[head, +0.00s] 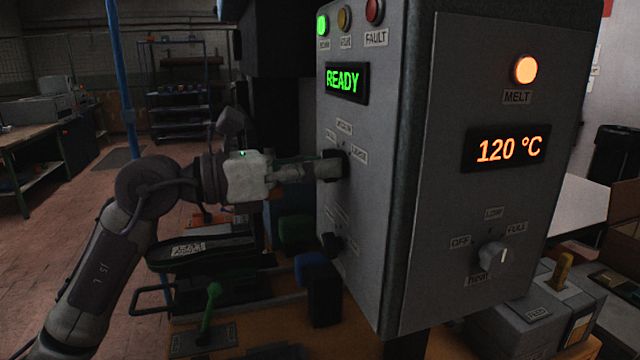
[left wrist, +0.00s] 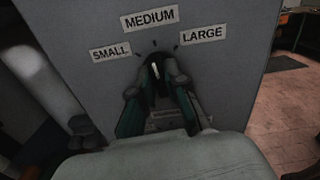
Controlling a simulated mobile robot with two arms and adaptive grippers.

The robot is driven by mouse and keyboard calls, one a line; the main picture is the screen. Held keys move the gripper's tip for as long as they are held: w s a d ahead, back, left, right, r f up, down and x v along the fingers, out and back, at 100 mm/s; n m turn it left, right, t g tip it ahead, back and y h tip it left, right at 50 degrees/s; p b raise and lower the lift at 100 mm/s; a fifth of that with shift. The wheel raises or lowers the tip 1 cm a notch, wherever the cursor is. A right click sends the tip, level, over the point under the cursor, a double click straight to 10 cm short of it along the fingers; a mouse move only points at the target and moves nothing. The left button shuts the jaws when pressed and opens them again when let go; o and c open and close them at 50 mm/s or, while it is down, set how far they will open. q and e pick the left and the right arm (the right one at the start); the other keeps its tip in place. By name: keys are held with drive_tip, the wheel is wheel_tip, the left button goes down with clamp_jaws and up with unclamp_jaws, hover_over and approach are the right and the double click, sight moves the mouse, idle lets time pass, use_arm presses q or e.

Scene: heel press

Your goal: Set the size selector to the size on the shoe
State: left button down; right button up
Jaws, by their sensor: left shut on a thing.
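The size selector (left wrist: 155,67) is a dark knob on the grey cabinet face, with labels SMALL (left wrist: 110,54), MEDIUM (left wrist: 150,18) and LARGE (left wrist: 202,34) around it. Its white mark points up, roughly toward MEDIUM. My left gripper (left wrist: 157,80) is shut on the knob, with a finger on each side. In the head view, my left gripper (head: 328,168) reaches the knob from the left and hides part of it. A dark shoe-like piece (head: 225,243) below my arm carries a white label (head: 188,249) too small to read. My right gripper is out of view.
The cabinet shows a green READY display (head: 347,80), a 120 °C display (head: 506,148) and a heat knob (head: 492,255). A green-handled lever (head: 211,300) stands low in front. Open floor lies at the left.

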use_arm(q)
drive_tip(key=shift+f+m+b, duration=0.1)
drive_tip(key=shift+m+b, duration=0.25)
drive_tip(key=shift+m, duration=0.15)
drive_tip(key=c, duration=1.2)
unclamp_jaws()
drive_tip(key=shift+a, duration=0.1)
drive_tip(key=v, duration=1.2)
